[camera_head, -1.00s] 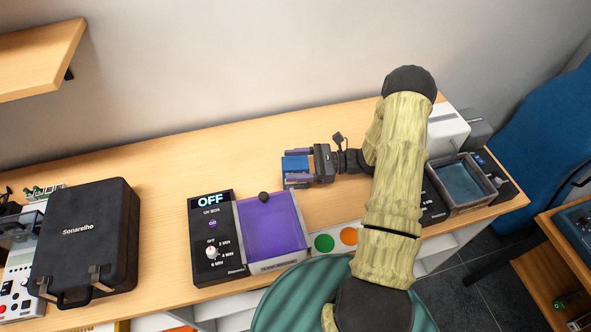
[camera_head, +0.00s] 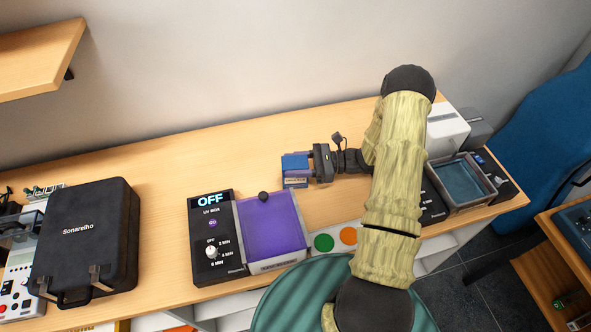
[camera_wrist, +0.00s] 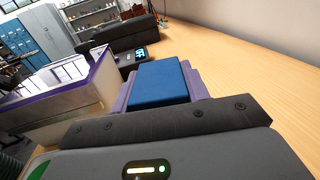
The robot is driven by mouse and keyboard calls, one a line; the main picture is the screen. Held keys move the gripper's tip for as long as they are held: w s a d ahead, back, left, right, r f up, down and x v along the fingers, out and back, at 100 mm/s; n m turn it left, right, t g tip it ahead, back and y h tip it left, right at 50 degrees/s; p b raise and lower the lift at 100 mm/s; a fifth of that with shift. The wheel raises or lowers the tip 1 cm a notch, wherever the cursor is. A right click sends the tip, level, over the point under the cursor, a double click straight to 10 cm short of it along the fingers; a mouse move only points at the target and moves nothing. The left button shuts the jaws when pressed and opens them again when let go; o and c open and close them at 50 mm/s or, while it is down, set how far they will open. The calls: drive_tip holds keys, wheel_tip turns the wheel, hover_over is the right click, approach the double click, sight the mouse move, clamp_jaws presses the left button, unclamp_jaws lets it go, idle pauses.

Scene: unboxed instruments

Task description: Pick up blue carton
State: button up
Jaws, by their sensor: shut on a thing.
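The blue carton (camera_head: 295,166) is a small box on the wooden bench, to the right of the UV box, in the head view. It also shows in the wrist view (camera_wrist: 158,82), between the two purple fingers. My gripper (camera_head: 297,169) reaches it from the right and is shut on it, with a finger on each side. In the head view the carton looks at or near bench height; whether it touches the surface I cannot tell. Its side facing my palm is hidden.
The UV box (camera_head: 211,240), reading OFF, and its purple-lidded tray (camera_head: 270,226) stand just left and in front of the carton. A black case (camera_head: 86,240) lies farther left. A blue-filled bin (camera_head: 461,184) stands right of my arm. The bench behind the carton is clear.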

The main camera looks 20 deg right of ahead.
wheel_tip(320, 180, up, 10)
drive_tip(key=shift+s+f+b, duration=0.1)
drive_tip(key=shift+b, duration=0.95)
